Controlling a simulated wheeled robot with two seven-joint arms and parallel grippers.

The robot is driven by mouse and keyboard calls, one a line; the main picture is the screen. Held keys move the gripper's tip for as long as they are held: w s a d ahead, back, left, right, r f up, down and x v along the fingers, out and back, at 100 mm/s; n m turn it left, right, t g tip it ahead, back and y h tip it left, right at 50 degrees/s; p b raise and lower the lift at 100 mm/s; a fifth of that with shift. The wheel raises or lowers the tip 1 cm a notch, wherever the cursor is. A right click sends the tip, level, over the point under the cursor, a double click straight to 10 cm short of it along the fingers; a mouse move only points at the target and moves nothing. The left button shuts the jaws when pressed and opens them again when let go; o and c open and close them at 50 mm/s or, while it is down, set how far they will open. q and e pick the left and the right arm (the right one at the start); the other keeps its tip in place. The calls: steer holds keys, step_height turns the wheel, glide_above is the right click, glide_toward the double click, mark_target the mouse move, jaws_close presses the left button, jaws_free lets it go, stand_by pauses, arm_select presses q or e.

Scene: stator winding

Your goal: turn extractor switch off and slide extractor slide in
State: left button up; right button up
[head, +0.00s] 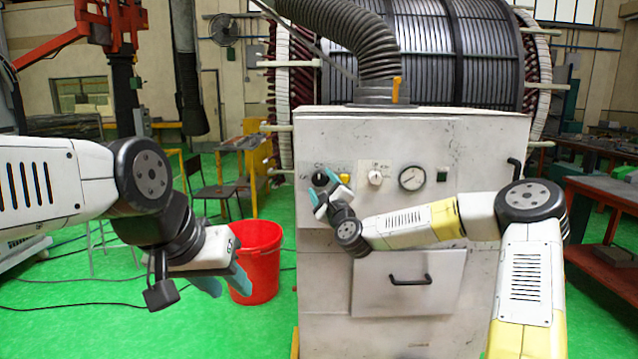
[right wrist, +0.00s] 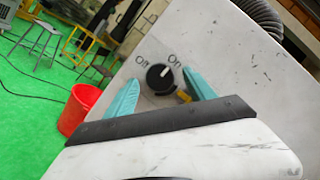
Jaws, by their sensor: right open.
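The white extractor cabinet (head: 470,145) stands in the middle, with a black rotary switch (head: 319,180) at the left of its panel. In the right wrist view the switch (right wrist: 160,78) sits between "Off" and "On" labels, its white mark pointing towards "On". My right gripper (head: 325,188) is open in front of the switch, with one teal finger on each side of it; contact cannot be told. A yellow upright handle (head: 396,90), apparently the extractor slide's, stands at the duct's base on the cabinet top. My left gripper (head: 232,290) hangs low at the left, empty, its fingers apart.
A ribbed grey hose (head: 350,35) rises from the cabinet top. A white knob (head: 375,177), a gauge (head: 412,178) and a drawer handle (head: 410,281) are on the front. A red bucket (head: 258,245) stands on the green floor behind my left gripper.

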steer(key=shift+x, duration=1.05)
steer(key=shift+c, duration=0.3)
steer(key=c, duration=1.3)
